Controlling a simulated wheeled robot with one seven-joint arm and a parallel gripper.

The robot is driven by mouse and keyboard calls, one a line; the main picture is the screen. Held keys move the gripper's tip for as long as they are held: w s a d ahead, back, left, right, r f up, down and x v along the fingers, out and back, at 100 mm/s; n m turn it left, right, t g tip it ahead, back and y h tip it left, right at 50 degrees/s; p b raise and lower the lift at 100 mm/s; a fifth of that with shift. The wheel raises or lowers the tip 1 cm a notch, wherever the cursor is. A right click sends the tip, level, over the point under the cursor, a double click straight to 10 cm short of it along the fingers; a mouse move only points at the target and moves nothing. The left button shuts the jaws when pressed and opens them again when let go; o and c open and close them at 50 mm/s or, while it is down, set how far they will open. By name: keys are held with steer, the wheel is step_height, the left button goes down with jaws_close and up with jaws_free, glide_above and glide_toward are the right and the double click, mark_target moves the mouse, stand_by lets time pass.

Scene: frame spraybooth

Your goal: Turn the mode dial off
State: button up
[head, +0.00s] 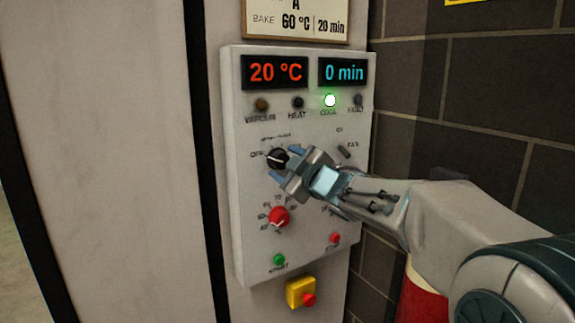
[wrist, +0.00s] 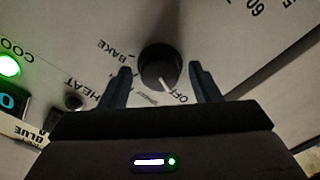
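The mode dial is a black round knob (head: 276,159) with a white pointer line, at the upper left of the control panel. OFF is printed at its left in the head view. In the wrist view the dial (wrist: 158,64) sits between my two fingers, and its white line points down close to the OFF label (wrist: 183,97). HEAT and BAKE labels show at its left there. My gripper (head: 285,164) is open, with one finger on each side of the dial. In the wrist view (wrist: 159,67) gaps show between the dial and both fingers.
The panel (head: 240,225) has a red knob (head: 279,216) below, a small switch (head: 344,151) at right, green (head: 279,260) and red (head: 335,238) buttons, and a yellow-based red button (head: 308,299) underneath. The COOL lamp (head: 330,100) glows green. Displays read 20 °C (head: 276,72) and 0 min (head: 343,72).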

steer(key=shift+s, duration=0.1)
steer(key=v, duration=1.3)
steer(key=shift+s+d, duration=0.25)
